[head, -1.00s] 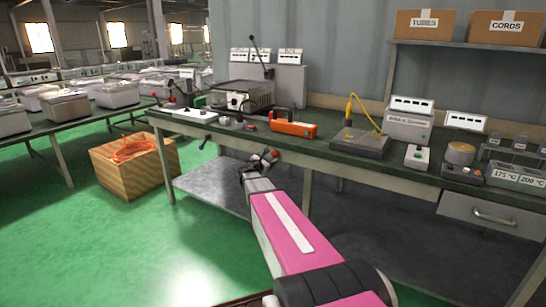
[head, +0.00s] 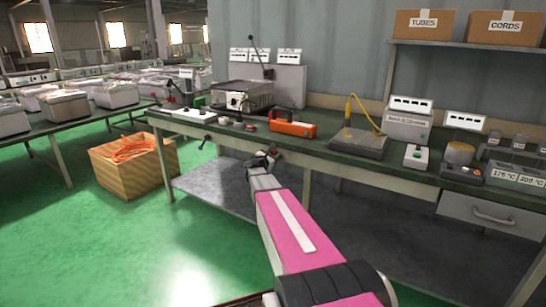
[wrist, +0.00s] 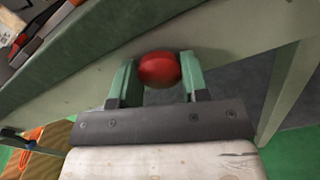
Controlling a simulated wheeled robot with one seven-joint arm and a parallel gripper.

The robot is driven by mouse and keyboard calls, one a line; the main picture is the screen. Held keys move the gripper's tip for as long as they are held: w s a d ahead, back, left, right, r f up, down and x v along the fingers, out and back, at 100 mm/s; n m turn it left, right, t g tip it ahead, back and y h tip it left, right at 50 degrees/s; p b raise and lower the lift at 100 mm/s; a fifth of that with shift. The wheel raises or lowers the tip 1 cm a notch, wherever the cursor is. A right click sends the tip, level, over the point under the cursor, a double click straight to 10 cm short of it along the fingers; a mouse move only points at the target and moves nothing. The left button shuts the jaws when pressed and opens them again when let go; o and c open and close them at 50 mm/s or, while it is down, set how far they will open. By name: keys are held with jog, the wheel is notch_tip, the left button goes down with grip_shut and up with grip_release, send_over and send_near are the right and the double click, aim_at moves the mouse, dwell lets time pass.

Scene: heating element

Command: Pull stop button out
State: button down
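The stop button is a round red knob (wrist: 159,69) on the pale green front edge of the workbench, seen in the wrist view. My gripper (wrist: 160,72) has one grey-green finger on each side of the knob, with the knob near the fingertips. The fingers are apart and the knob nearly fills the gap. I cannot tell whether both fingers touch it. In the head view my gripper (head: 264,159) is at the bench's front edge, below the orange device. The knob is mostly hidden there by the gripper.
The bench top (head: 335,143) holds an orange device (head: 292,129), a grey plate (head: 359,142) with a yellow-handled tool, and several boxes and instruments. A wooden crate (head: 135,165) with orange cord stands on the floor to the left. A lower shelf (head: 215,185) lies beneath the bench.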

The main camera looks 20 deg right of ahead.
jog(key=shift+s+a, duration=0.45)
jog(key=c, duration=0.6)
grip_release()
jog(key=v, duration=1)
jog(key=shift+s+a, duration=0.25)
jog(key=shift+a, duration=0.1)
jog(key=s+a+f+m+g+y, duration=0.2)
jog(key=s+f+m+g+y, duration=0.4)
jog(key=s+f+m, duration=0.7)
jog(key=s+a+f+m+g+y, duration=0.2)
jog(key=s+a+m+y, duration=0.2)
jog(key=s+a, duration=0.2)
jog(key=s+a+f+m+g+y, duration=0.2)
jog(key=s+a+m+g+y, duration=0.1)
jog(key=s, duration=0.5)
jog(key=a+m+y, duration=0.1)
jog(key=a+m, duration=0.1)
jog(key=a, duration=0.1)
jog(key=shift+a+f, duration=0.25)
